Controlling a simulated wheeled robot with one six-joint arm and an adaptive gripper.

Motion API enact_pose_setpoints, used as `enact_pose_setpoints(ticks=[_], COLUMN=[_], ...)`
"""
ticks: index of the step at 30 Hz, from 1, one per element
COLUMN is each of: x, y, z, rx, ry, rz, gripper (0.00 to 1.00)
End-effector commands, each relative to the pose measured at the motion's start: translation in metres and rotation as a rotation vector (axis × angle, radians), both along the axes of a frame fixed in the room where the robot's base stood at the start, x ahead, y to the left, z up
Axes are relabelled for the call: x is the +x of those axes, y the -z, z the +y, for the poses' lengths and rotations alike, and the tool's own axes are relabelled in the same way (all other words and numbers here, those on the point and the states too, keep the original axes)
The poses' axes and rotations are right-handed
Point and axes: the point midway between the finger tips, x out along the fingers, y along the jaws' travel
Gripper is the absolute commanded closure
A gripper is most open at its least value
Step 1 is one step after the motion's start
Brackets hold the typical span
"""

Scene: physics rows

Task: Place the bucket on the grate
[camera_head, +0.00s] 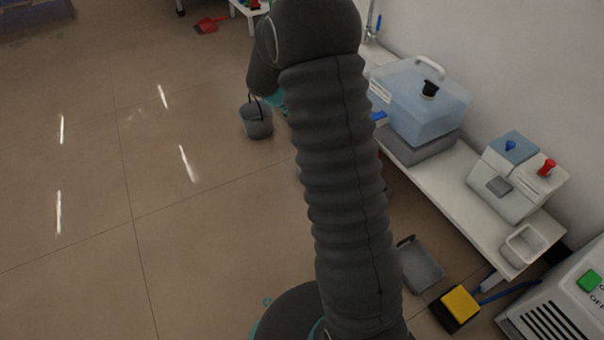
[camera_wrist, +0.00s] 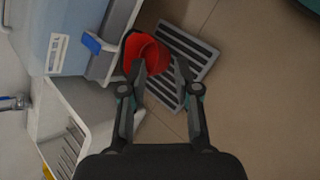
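A red round, hollow-looking thing (camera_wrist: 143,52), perhaps a bucket seen from above, shows in the wrist view just beyond my fingertips. It overlaps the left part of a grey slatted grate (camera_wrist: 187,48) on the floor; I cannot tell whether it rests on it. My gripper (camera_wrist: 158,72) has its fingers apart, with no clear grip on anything. In the head view my arm hides the gripper, the grate and the red thing. A grey bucket (camera_head: 257,125) with a raised handle shows left of my arm, apparently on the floor.
A white bench (camera_head: 440,200) along the right wall carries a blue-lidded box (camera_head: 418,100) and a dispenser (camera_head: 515,180). A grey tray (camera_head: 420,265) and a yellow pedal (camera_head: 460,303) lie below it. A red dustpan (camera_head: 210,25) lies far back. The left floor is clear.

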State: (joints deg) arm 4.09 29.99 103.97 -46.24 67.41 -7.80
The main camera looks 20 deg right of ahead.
Motion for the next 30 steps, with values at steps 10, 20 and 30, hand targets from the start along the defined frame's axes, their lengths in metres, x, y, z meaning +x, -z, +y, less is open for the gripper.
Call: enact_pose_setpoints(ticks=[10, 20, 30], x=[-0.071, -0.148, -0.224], y=[-0.090, -0.141, -0.164], z=[0.056, 0.109, 0.160], rx=[0.192, 0.395, 0.623], ry=[0.118, 0.215, 0.299], rz=[-0.272, -0.520, -0.758], gripper=[0.69, 0.69, 0.69])
